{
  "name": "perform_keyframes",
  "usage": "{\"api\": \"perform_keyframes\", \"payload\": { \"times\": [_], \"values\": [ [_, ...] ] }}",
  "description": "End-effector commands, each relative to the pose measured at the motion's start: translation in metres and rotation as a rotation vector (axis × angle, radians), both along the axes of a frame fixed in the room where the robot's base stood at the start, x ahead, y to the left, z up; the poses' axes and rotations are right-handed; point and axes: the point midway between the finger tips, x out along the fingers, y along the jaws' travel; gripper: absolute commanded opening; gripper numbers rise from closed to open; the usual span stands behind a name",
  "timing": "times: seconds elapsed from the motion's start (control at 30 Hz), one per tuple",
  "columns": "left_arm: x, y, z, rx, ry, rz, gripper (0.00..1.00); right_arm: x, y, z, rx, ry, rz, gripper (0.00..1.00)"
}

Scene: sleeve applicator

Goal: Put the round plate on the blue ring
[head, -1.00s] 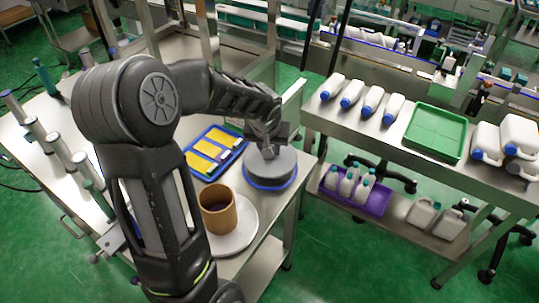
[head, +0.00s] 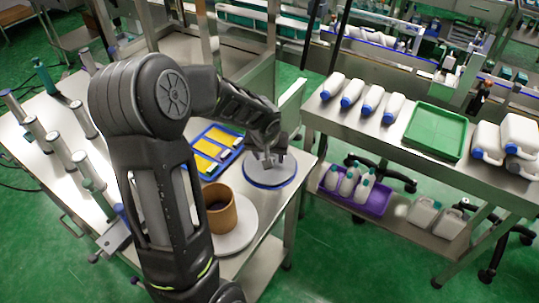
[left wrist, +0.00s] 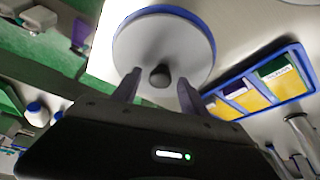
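The round plate (head: 263,176), a flat grey disc, lies on the blue ring (head: 281,184) near the right corner of the left table. The ring's blue edge shows around it in the head view. In the left wrist view the plate (left wrist: 185,45) has a dark knob (left wrist: 160,76) at its middle, and the blue ring (left wrist: 122,48) shows as a rim. My left gripper (head: 267,160) is just above the plate. Its two fingers stand apart on either side of the knob, with gaps to it, so it is open. My right gripper is not in view.
A blue tray with yellow blocks (head: 222,134) lies beside the ring. A brown cup (head: 221,212) stands on a white disc (head: 245,232) at the front. Several metal cylinders (head: 62,152) stand at left. A separate bench (head: 345,118) with bottles is at right.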

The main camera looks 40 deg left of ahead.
Motion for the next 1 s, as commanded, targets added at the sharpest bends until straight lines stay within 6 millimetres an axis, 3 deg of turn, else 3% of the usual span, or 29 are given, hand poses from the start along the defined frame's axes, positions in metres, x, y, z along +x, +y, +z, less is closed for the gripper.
{"api": "perform_keyframes", "payload": {
  "times": [0.37,0.8,1.0],
  "values": [
    [-0.001,-0.001,0.008,0.001,-0.002,0.001,0.51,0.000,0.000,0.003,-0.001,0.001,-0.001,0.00],
    [-0.029,-0.016,0.085,0.001,-0.005,0.001,0.51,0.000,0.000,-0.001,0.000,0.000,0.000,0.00],
    [-0.038,-0.021,0.109,0.000,-0.002,0.000,0.51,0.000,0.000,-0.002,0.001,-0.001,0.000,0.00]
  ]
}}
